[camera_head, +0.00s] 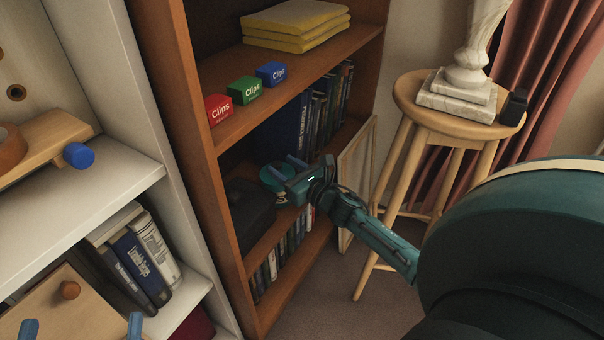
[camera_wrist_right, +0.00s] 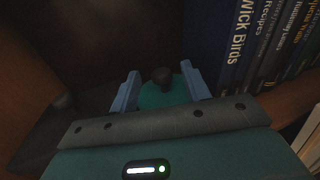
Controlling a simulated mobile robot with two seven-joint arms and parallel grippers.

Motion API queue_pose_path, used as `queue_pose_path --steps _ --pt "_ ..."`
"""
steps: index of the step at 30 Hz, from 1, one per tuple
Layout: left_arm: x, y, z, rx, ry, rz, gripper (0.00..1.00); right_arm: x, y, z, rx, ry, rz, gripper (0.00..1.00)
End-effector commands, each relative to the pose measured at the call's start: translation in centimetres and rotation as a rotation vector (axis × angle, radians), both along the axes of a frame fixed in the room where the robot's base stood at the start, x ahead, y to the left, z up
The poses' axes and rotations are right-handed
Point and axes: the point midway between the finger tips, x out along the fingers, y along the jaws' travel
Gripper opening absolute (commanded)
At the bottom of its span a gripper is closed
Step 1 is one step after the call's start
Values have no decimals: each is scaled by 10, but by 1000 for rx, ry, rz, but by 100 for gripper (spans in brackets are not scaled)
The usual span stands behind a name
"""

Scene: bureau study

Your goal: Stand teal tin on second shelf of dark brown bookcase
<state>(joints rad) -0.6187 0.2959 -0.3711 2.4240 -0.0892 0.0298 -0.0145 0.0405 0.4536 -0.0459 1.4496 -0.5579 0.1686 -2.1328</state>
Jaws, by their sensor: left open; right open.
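The teal tin (camera_head: 270,180) is on a middle shelf of the brown bookcase (camera_head: 185,130), between a dark box and a row of books. It looks upright, but its base is hidden. In the right wrist view the tin's teal lid (camera_wrist_right: 163,97) has a dark knob. My right gripper (camera_head: 286,165) reaches into the bookcase, and its open blue fingers are on either side of the lid. Whether they touch it is unclear. My left gripper (camera_head: 82,328) shows only its two blue fingertips, apart, at the bottom left, away from the tin.
Dark blue books (camera_wrist_right: 230,45) stand close right of the tin; a dark box (camera_head: 250,208) is left of it. Clips boxes (camera_head: 243,90) and yellow stacks (camera_head: 295,25) occupy the shelf above. A wooden stool (camera_head: 410,95) bears a marble piece. A white shelf unit (camera_head: 100,190) stands left.

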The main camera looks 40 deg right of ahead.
Motion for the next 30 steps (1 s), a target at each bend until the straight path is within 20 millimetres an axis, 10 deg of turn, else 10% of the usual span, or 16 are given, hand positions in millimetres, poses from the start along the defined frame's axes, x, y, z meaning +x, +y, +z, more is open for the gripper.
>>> queue_pose_path --steps 15,30 --pt "-1 5 -5 59 16 23 100 -98 -13 0 1 2 -2 47" --pt "0 6 -6 62 13 27 100 -111 -15 0 0 0 -1 47"
